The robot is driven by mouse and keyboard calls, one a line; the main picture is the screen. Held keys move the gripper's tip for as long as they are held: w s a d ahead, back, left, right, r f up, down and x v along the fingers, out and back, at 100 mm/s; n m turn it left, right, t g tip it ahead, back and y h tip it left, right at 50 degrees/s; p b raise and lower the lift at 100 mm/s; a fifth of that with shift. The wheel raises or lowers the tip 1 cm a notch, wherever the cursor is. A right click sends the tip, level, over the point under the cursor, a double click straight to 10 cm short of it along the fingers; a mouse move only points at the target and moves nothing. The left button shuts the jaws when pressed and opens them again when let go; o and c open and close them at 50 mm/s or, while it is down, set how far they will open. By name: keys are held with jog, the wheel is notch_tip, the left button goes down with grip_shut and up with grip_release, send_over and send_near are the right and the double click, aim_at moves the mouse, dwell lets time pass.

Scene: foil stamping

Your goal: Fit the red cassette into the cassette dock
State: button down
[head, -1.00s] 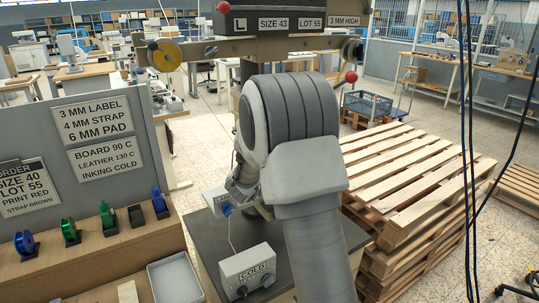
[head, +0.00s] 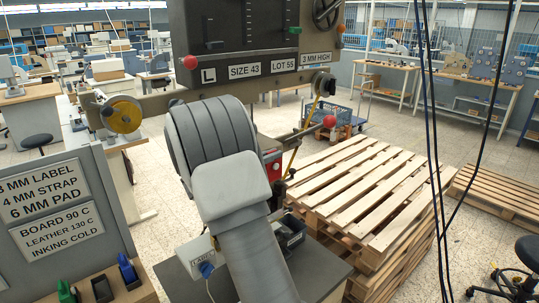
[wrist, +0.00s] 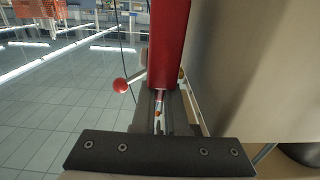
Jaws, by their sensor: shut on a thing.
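The red cassette (wrist: 170,45) is a long red block in the wrist view, running up out of the top of the picture. My gripper (wrist: 158,105) is shut on its near end, above the dark crossbar. In the head view, a red block (head: 273,163) with dark and pale parts shows just right of my arm; it seems to be the cassette, partly hidden. My fingertips are hidden behind my arm there. I cannot clearly make out the cassette dock, or whether the cassette touches it.
The stamping machine's dark panel (head: 245,30) stands ahead. A lever with a red ball (head: 329,121) sticks out at its right. A wide grey surface (wrist: 245,65) stands close right of the cassette. Stacked pallets (head: 370,195) are at right, a sign board (head: 60,205) at left.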

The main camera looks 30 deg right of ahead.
aim_at(270, 171)
jog(key=shift+w+r, duration=0.15)
jog(key=shift+w, duration=0.3)
dwell(0.3)
jog(key=shift+f+b, duration=1.65)
jog(key=shift+f, duration=1.25)
jog(key=shift+f+b, duration=1.6)
jog(key=shift+f, duration=1.25)
jog(key=c, duration=0.9)
grip_release()
jog(key=shift+r, duration=0.1)
jog(key=shift+o, duration=0.2)
jog(key=s+a+b, duration=0.2)
jog(key=a, duration=1.5)
jog(key=shift+s, duration=0.35)
